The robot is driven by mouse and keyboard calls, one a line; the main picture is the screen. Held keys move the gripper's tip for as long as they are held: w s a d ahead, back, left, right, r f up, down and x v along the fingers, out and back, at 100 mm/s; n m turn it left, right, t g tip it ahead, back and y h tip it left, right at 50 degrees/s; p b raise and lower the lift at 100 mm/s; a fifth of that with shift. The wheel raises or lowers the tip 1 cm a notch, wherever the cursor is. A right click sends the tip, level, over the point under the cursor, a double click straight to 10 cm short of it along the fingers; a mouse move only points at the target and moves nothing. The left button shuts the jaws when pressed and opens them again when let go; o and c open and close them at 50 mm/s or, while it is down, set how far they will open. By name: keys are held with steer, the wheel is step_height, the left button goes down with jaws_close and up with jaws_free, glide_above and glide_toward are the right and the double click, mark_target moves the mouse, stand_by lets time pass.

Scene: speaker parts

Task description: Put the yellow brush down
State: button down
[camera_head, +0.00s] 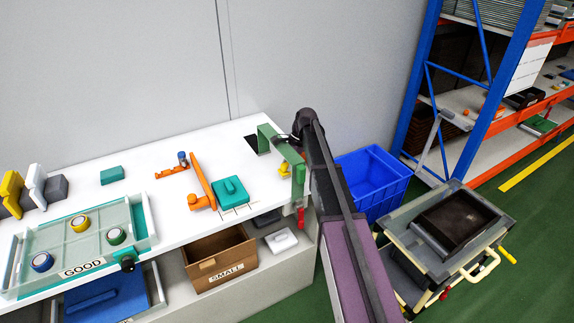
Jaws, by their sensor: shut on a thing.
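My gripper (296,140) is at the far end of my dark arm, at the right end of the white table. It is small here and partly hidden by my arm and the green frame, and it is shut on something. A small yellow piece, seemingly the yellow brush (284,169), shows just below it beside the green frame. Its bristles cannot be made out, and I cannot tell whether it touches the table.
The white table (150,185) carries a green frame (268,137), a teal box (230,190), orange fixtures (201,190) and a GOOD tray (140,222). A blue crate (372,180) and cart (408,237) stand right. Bare tabletop lies around the orange parts.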

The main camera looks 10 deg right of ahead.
steer(key=shift+c, duration=1.9)
jaws_free()
steer(key=shift+r, duration=0.1)
steer(key=p+v, duration=0.5)
steer(key=shift+r, duration=0.1)
steer(key=p+v, duration=0.6)
steer(key=shift+r, duration=0.4)
steer(key=shift+d, duration=0.15)
